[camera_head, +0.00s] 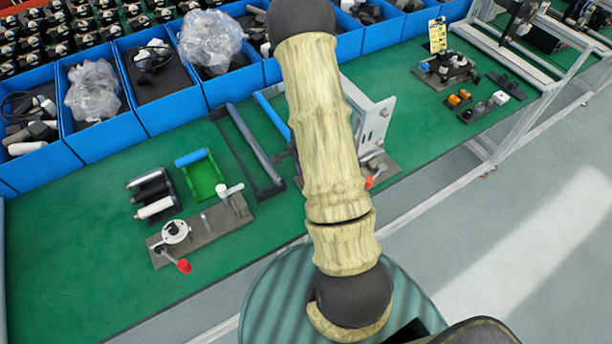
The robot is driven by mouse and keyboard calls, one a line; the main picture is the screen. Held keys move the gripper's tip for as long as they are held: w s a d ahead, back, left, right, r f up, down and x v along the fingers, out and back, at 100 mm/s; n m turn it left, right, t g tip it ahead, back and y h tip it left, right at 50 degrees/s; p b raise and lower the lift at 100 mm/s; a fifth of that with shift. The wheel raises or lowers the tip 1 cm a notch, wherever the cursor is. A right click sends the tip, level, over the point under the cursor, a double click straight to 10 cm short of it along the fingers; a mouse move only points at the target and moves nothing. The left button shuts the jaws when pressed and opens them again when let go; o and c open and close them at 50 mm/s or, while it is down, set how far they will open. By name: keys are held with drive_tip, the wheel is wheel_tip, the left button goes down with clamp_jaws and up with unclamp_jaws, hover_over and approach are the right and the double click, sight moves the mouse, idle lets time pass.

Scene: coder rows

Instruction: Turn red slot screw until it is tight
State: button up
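A red-tipped handle (183,266) sticks out at the front of a grey-brown fixture plate (212,227), left of my arm on the green table. The plate also carries a round white dial-like part (175,232) and a white-topped lever (229,191). A second red tip (369,183) shows on a bracket fixture (372,125) just right of my arm, which hides part of it. I cannot make out a slot on either red part, so I cannot tell which is the red slot screw. My arm rises through the middle of the picture; my gripper is not in view.
Blue bins (165,90) with bagged and loose parts line the back of the green table (60,270). A green tray (203,178), black and white rollers (152,195) and a dark frame (250,150) stand near the plate. Small fixtures (445,68) sit right. The table's front left is clear.

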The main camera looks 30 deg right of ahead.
drive_tip(key=n, duration=0.3)
drive_tip(key=shift+f+n+b, duration=0.1)
drive_tip(key=shift+n+b, duration=0.2)
drive_tip(key=shift+n, duration=1.3)
drive_tip(key=shift+n, duration=0.9)
drive_tip(key=n, duration=0.8)
drive_tip(key=shift+c, duration=0.4)
